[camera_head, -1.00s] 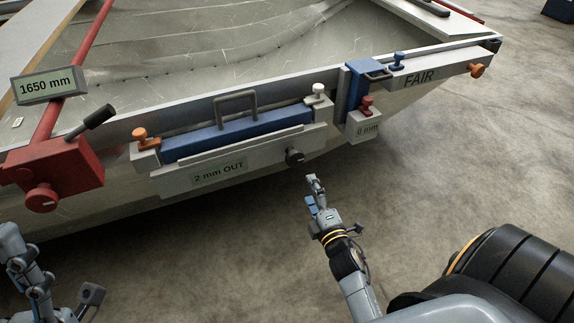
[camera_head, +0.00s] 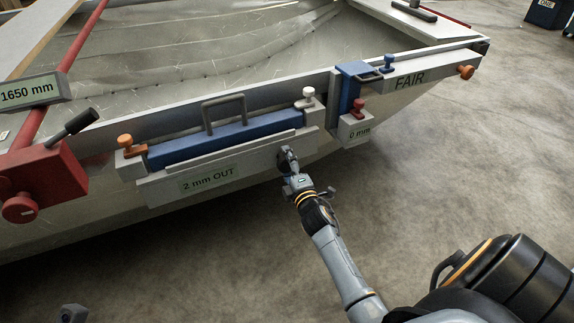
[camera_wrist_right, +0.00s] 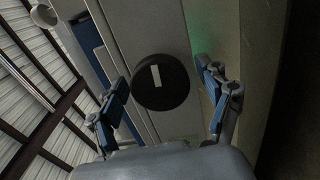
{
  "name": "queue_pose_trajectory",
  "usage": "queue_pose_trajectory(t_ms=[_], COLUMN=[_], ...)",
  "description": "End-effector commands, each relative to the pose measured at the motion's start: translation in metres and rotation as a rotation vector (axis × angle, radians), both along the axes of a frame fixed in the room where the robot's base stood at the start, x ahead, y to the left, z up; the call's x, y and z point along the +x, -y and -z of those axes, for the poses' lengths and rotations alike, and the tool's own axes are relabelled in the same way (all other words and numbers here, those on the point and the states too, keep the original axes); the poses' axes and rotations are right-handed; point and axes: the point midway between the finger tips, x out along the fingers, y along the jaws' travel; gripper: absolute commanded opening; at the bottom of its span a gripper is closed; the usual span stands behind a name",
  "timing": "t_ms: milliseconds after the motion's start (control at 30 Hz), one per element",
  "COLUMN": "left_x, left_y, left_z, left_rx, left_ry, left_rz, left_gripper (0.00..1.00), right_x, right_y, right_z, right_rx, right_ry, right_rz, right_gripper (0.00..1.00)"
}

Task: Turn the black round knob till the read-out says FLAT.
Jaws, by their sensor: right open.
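The black round knob (camera_wrist_right: 160,82) shows in the right wrist view, with a pale bar mark on its face. It sits between the spread fingers of my right gripper (camera_wrist_right: 165,100), which is open, with a gap on each side of the knob. In the head view my right gripper (camera_head: 289,163) is at the right end of the grey panel and mostly hides the knob. The read-out (camera_head: 208,179) on that panel says 2 mm OUT. My left gripper cannot be made out; only a small grey part shows at the bottom left edge.
A blue bar with a grey handle (camera_head: 222,110) lies above the panel, between an orange knob (camera_head: 125,141) and a white knob (camera_head: 308,92). A red clamp (camera_head: 40,180) stands left. A blue clamp (camera_head: 355,78) and a plate reading FAIR (camera_head: 410,80) are right.

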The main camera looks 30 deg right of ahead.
Motion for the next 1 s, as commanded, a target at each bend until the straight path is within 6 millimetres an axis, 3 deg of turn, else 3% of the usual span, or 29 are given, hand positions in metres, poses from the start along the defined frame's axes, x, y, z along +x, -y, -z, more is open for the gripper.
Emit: queue_pose_trajectory(t_ms=[167, 400, 433, 767, 1000], left_x=[0.000, 0.000, 0.000, 0.000, 0.000], left_y=[0.000, 0.000, 0.000, 0.000, 0.000], left_z=[0.000, 0.000, 0.000, -0.006, -0.021], left_rx=[0.000, 0.001, 0.001, 0.001, 0.001], left_ry=[-0.001, -0.002, -0.002, -0.002, -0.002], left_rz=[0.000, 0.000, 0.000, 0.000, 0.000], left_gripper=[0.54, 0.54, 0.54, 0.54, 0.54], right_x=[0.000, 0.000, 0.000, 0.000, 0.000], right_y=[0.000, 0.000, 0.000, 0.000, -0.001], right_z=[0.000, 0.000, 0.000, -0.001, -0.003], right_rx=[0.000, 0.000, 0.000, 0.042, 0.177], right_ry=[0.000, 0.000, 0.000, 0.004, 0.022], right_rz=[0.000, 0.000, 0.000, 0.000, -0.001], right_gripper=[0.76, 0.27, 0.24, 0.23, 0.23])
